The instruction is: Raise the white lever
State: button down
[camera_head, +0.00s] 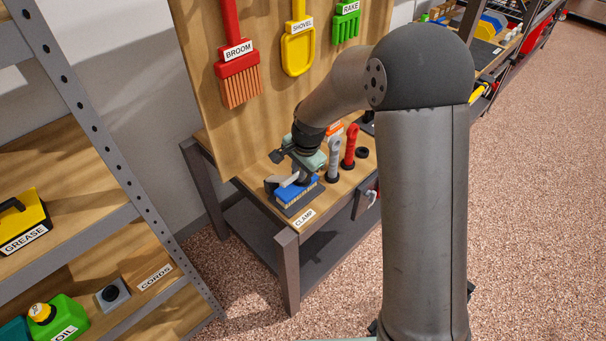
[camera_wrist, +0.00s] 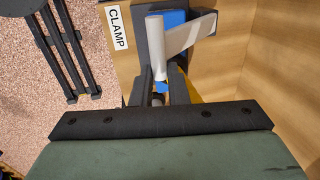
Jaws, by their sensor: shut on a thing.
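The white lever (camera_wrist: 188,38) is part of a dark and blue clamp fixture on the wooden bench top. In the wrist view it shows as a flat pale bar joined to a pale round rod that runs down between my fingers. In the head view the lever (camera_head: 291,179) shows small above the blue part of the clamp (camera_head: 297,193), tilted. My gripper (camera_wrist: 160,88) is over the clamp, its dark fingers shut on the lever's rod. In the head view my gripper (camera_head: 297,164) partly covers the fixture.
A grey-white upright handle (camera_head: 333,158) and a red one (camera_head: 350,146) stand close to the right of my gripper. A wooden board (camera_head: 215,100) with hung tools rises behind. A CLAMP label (camera_head: 304,217) lies at the bench's front edge. A shelf (camera_head: 75,165) stands at left.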

jog(key=shift+w+a+f, duration=0.1)
jog(key=shift+a, duration=0.3)
jog(key=c, duration=1.7)
grip_release()
jog(key=o, duration=0.3)
jog(key=shift+w+a+f, duration=0.1)
jog(key=shift+w+f, duration=0.05)
jog(key=shift+f, duration=0.05)
jog(key=shift+r, duration=0.1)
jog(key=shift+d, duration=0.2)
jog(key=shift+r, duration=0.2)
notch_tip(320, 180, up, 17)
jog(key=s+d, duration=0.2)
jog(key=shift+s+d+f+b, duration=0.15)
jog(key=shift+s+b, duration=0.2)
jog(key=shift+b, duration=0.1)
jog(key=shift+o, duration=0.3)
